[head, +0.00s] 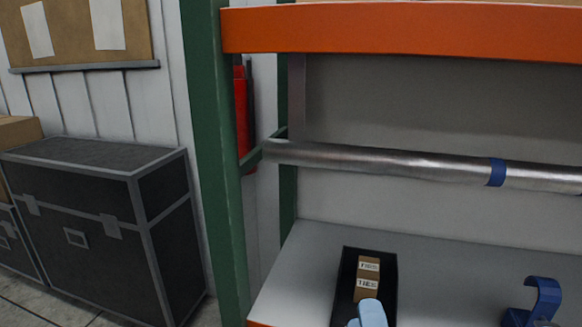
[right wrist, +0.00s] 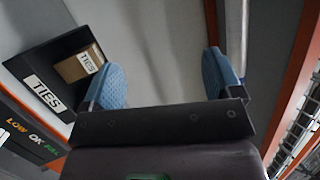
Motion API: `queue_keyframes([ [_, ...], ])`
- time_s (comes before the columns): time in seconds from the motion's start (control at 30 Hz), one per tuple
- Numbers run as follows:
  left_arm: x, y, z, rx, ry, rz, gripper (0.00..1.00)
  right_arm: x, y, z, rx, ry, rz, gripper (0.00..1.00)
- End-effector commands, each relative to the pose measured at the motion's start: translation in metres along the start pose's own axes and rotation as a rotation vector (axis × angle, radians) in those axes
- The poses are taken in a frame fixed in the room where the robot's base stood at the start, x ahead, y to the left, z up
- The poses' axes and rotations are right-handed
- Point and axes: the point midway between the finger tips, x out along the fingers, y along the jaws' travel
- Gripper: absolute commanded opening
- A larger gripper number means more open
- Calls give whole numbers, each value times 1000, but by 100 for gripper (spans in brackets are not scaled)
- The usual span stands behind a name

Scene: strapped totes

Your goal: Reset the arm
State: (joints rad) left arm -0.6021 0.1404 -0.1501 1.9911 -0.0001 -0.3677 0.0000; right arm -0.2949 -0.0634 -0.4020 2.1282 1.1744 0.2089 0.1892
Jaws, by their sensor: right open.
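My right gripper (right wrist: 170,78) is open in the right wrist view, with its two blue padded fingers wide apart and nothing between them. In the head view, one blue fingertip of it (head: 370,314) shows at the bottom edge, in front of the black tray. The tray (right wrist: 30,70) and the box (right wrist: 80,64) also show left of the gripper in the right wrist view. My left gripper is not in view.
A metal bar (head: 400,163) with a blue band crosses above the shelf. A green post (head: 215,170) and an orange beam (head: 400,30) frame the rack. A blue holder (head: 540,300) stands at lower right. Black cases (head: 100,220) stand on the floor at left.

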Motion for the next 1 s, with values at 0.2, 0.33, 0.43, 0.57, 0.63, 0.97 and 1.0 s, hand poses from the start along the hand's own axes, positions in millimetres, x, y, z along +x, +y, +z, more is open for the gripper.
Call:
queue_keyframes([
  [0.2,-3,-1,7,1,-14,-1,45,-24,48,-1,-509,-205,96,85],
  [0.33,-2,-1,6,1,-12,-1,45,-47,87,-14,-800,-331,194,85],
  [0.43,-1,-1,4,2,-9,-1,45,-70,119,-32,-1016,-430,290,85],
  [0.57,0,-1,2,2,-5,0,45,-107,159,-68,-1279,-554,437,85],
  [0.63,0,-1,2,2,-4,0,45,-130,177,-93,-1402,-612,522,85],
  [0.97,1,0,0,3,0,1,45,-205,201,-160,-1573,-706,709,85],
  [1.0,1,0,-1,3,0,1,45,-209,201,-161,-1571,-710,714,85],
])
